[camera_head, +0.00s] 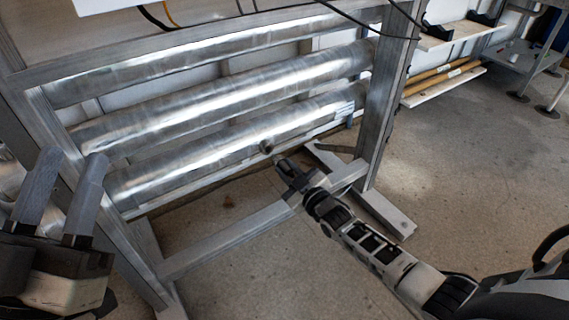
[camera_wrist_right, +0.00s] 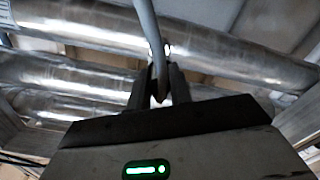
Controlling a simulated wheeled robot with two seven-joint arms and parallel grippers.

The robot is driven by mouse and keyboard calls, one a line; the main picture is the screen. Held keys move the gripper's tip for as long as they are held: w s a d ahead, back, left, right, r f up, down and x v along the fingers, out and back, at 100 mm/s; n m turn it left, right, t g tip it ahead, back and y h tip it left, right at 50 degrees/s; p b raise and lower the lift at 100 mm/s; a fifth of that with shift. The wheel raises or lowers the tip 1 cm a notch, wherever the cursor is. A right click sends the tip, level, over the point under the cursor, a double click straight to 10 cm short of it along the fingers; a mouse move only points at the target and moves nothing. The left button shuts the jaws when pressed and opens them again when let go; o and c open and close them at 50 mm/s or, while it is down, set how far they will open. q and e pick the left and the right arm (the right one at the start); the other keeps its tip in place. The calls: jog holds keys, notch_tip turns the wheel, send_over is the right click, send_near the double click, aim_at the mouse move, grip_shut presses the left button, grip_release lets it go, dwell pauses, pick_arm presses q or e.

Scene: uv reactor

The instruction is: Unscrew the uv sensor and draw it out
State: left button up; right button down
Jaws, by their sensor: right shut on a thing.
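The uv sensor (camera_head: 267,147) is a small dark round fitting on the lowest metal tube (camera_head: 200,155). In the head view my right gripper (camera_head: 281,162) reaches up to it from the lower right. In the right wrist view the right gripper (camera_wrist_right: 160,88) has its fingers close together around a slim grey part, shut on the sensor. A grey cable (camera_wrist_right: 148,22) runs from between the fingers up past the tube. The fingers hide most of the sensor, so its thread cannot be seen. My left gripper (camera_head: 70,175) is open and empty at the far left.
Several shiny tubes lie across a grey metal frame (camera_head: 385,95). Its lower crossbar (camera_head: 225,238) and foot (camera_head: 385,215) are near my right arm. Shelves (camera_head: 445,80) stand at the back right. The floor (camera_head: 470,180) right of the frame is clear.

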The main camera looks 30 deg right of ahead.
aim_at(290, 173)
jog(key=shift+s+d+r+p, duration=0.1)
jog(key=shift+s+d+p, duration=0.1)
jog(key=shift+s+p, duration=0.75)
jog(key=shift+s+d+r+p, duration=0.15)
jog(key=shift+s+p, duration=0.25)
jog(key=shift+s, duration=1)
jog(key=shift+s+f, duration=0.15)
jog(key=shift+s, duration=0.1)
jog(key=shift+s+f, duration=0.1)
